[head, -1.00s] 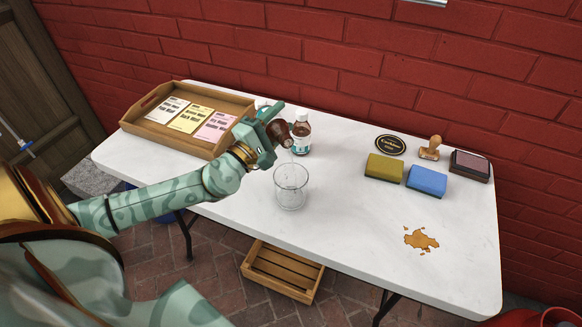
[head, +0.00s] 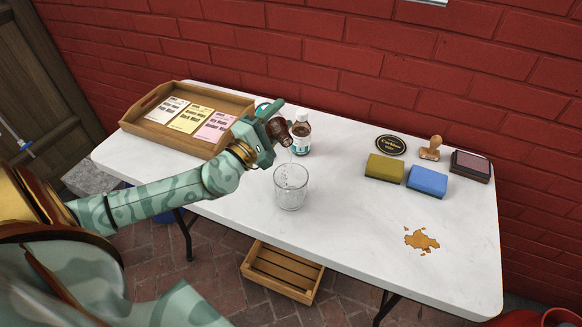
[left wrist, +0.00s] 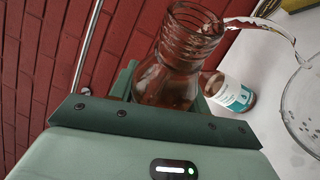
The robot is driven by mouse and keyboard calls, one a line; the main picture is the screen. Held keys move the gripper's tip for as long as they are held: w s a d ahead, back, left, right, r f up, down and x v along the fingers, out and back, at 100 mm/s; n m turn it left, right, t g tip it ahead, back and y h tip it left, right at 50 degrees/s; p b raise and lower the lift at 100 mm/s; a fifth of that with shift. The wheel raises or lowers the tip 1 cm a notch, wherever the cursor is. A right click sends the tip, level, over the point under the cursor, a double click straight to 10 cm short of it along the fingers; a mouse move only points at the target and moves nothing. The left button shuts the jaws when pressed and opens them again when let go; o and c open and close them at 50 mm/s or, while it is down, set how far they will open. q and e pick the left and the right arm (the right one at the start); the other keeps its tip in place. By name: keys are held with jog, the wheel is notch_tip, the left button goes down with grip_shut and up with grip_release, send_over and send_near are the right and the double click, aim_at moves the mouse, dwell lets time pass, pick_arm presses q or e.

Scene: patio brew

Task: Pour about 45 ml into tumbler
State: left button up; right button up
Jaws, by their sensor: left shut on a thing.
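My left gripper (head: 264,136) is shut on a brown glass bottle (head: 280,132) and holds it tilted above the table, mouth toward the tumbler. In the left wrist view the bottle (left wrist: 168,80) shows its threaded open neck, and a clear stream (left wrist: 262,22) runs from it toward the tumbler. The clear glass tumbler (head: 291,188) stands upright on the white table, below and right of the bottle mouth; its rim also shows in the left wrist view (left wrist: 304,108). The liquid level inside is hard to tell. My right gripper is not in view.
A second brown bottle with a label (head: 301,134) stands upright just behind the tumbler. A wooden tray (head: 147,99) with cards is at the left. Yellow (head: 384,168) and blue (head: 427,181) sponges lie right. A brown spill (head: 422,240) marks the front right.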

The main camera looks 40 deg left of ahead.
pick_arm(q)
jog(key=shift+w+a+r, duration=0.15)
jog(key=shift+a+r, duration=0.05)
jog(key=shift+a, duration=0.05)
jog(key=shift+w+a+r+m, duration=0.1)
jog(key=shift+w+a+m, duration=0.1)
jog(key=shift+a+m, duration=0.2)
jog(key=shift+r, duration=0.1)
dwell(0.4)
jog(key=shift+f+m+t+h+b, duration=0.3)
jog(key=shift+h+b, duration=0.1)
jog(key=shift+b, duration=0.2)
